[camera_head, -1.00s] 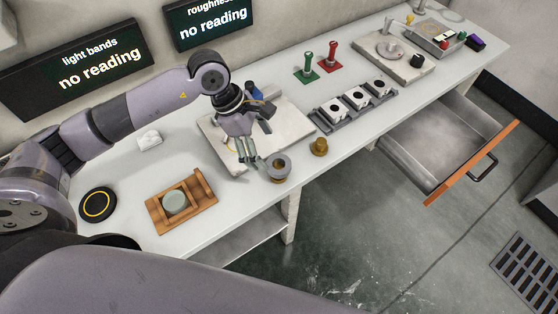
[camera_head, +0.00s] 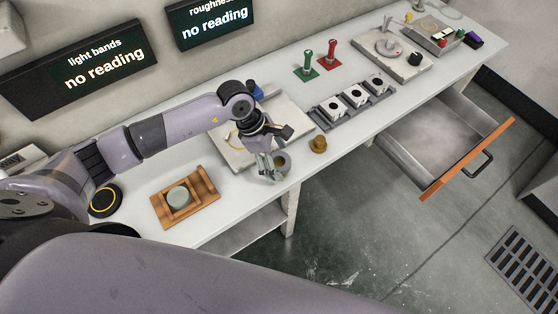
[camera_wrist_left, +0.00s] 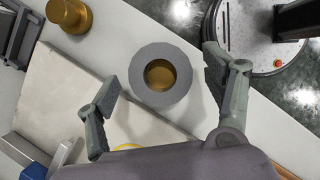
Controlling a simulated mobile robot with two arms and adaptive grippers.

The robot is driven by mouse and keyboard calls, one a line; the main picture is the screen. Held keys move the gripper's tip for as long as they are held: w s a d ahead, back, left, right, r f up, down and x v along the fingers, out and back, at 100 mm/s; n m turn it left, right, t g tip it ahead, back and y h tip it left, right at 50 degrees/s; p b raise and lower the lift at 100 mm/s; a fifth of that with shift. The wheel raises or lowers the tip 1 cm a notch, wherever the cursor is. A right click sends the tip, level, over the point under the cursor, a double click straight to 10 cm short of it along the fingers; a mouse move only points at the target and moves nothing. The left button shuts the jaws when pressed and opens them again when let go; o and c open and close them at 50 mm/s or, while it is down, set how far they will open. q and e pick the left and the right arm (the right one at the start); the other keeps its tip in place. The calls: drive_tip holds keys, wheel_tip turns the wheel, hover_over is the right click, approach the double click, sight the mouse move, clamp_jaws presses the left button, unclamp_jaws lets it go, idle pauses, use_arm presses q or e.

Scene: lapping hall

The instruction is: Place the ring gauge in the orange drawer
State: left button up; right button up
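The ring gauge (camera_head: 284,160) is a thick grey ring near the front edge of the bench, with brass colour showing in its hole. In the left wrist view the ring gauge (camera_wrist_left: 145,60) lies between the two spread fingers, with a gap on each side. My left gripper (camera_head: 269,171) is open and just beside and above it; the fingers partly cover the ring in the head view. The orange drawer (camera_head: 467,160) is pulled out at the right, and its grey inside looks empty. My right gripper is not in view.
A brass knob-like piece (camera_head: 319,144) stands right of the ring. Behind are a pale stone plate (camera_head: 232,151) and a grey rack (camera_head: 350,118) with several white blocks. A wooden holder (camera_head: 205,187) with a round disc is at the left. Red and green stands are farther back.

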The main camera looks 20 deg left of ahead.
use_arm(q)
drive_tip(key=c, duration=1.2)
drive_tip(key=shift+r, duration=0.1)
drive_tip(key=shift+c, duration=0.2)
